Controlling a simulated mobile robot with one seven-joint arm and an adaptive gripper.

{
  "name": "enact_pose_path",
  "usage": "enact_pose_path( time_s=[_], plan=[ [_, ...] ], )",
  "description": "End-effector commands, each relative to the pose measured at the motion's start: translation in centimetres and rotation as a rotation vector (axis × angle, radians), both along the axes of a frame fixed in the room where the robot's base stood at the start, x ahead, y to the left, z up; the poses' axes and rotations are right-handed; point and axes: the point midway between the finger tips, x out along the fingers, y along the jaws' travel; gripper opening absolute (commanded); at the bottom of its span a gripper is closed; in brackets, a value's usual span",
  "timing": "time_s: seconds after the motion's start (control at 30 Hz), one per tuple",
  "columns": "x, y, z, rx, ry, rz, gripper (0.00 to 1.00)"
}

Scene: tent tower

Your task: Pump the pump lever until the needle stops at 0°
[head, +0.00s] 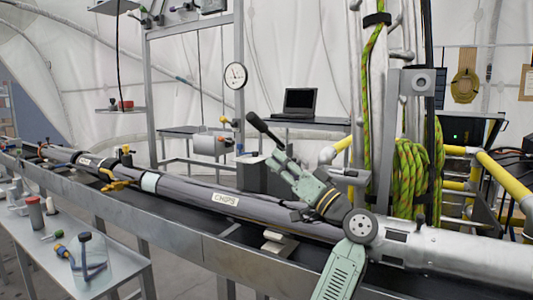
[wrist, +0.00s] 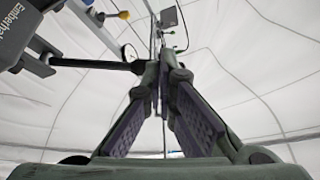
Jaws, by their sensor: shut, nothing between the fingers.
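The pump lever (head: 264,128) is a black bar with a thick rounded end, slanting up and left just above my gripper in the head view. In the wrist view the lever (wrist: 92,63) runs in from the left, its end beside my fingertips. My gripper (head: 277,160) is shut and empty; its fingertips (wrist: 163,75) meet in the wrist view. I cannot tell whether they touch the lever. The round white gauge (head: 235,75) hangs on the metal frame behind; it also shows partly in the wrist view (wrist: 129,53). Its needle is too small to read exactly.
A laptop (head: 299,102) stands on a table behind. Coiled green rope (head: 412,180) and yellow rails (head: 500,172) are at the right. A side table (head: 125,262) holds tools at the lower left.

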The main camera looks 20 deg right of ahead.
Motion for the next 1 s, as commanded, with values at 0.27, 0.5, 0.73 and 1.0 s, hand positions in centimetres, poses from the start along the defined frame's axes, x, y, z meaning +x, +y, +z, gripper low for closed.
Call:
enact_pose_path(
  time_s=[0.27,0.5,0.73,1.0],
  plan=[
    [-6.4,-3.6,0.2,0.003,-0.005,-0.012,0.00],
    [-9.5,-5.0,0.3,0.003,-0.005,-0.008,0.00],
    [-10.2,-5.3,0.3,0.003,-0.006,-0.007,0.00],
    [-5.3,0.8,0.5,-0.017,0.007,-0.005,0.00]
  ],
)
